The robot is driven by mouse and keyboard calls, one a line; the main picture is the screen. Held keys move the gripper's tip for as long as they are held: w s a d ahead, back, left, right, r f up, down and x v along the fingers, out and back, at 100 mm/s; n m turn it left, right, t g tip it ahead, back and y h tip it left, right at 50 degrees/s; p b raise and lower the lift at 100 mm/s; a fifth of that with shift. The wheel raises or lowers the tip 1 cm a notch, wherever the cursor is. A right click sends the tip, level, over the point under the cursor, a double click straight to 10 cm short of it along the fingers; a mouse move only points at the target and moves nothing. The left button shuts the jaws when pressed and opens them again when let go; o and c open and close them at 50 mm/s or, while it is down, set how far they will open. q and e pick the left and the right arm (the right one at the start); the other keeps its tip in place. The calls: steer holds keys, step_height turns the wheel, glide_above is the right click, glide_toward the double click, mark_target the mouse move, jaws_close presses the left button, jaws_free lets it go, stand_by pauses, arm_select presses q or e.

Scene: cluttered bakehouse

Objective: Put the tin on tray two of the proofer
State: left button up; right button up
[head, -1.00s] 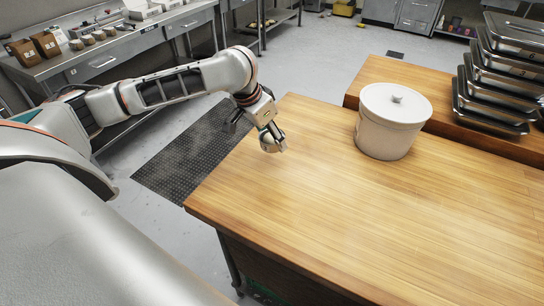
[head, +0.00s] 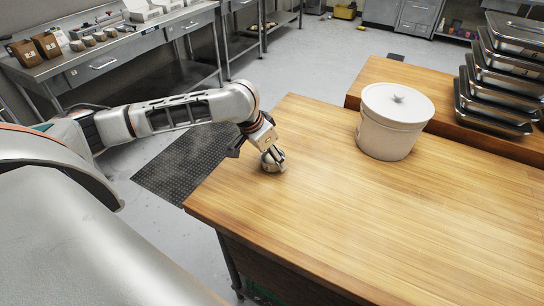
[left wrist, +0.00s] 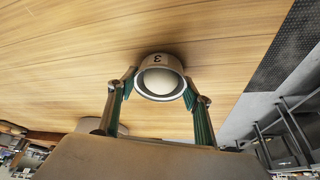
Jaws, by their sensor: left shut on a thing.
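A small grey round tin (left wrist: 157,59) marked 3, with a pale round filling, sits between the fingers of my left gripper (left wrist: 160,88) in the left wrist view. The gripper is shut on its sides. In the head view the tin (head: 275,166) is low over the near left part of the wooden table, at or very near its surface; the contact is hard to make out. My left gripper (head: 266,152) reaches down to it from the left. The proofer and its trays are not in view. My right gripper is not in view.
A white lidded tub (head: 393,130) stands to the right on the wooden table (head: 370,215). Stacked metal pans (head: 493,95) stand on a board at the back right. A steel counter (head: 110,58) with bags and small tins is at the back left. The table's front is clear.

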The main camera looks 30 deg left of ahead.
arm_select(q)
steer(key=o, duration=1.1)
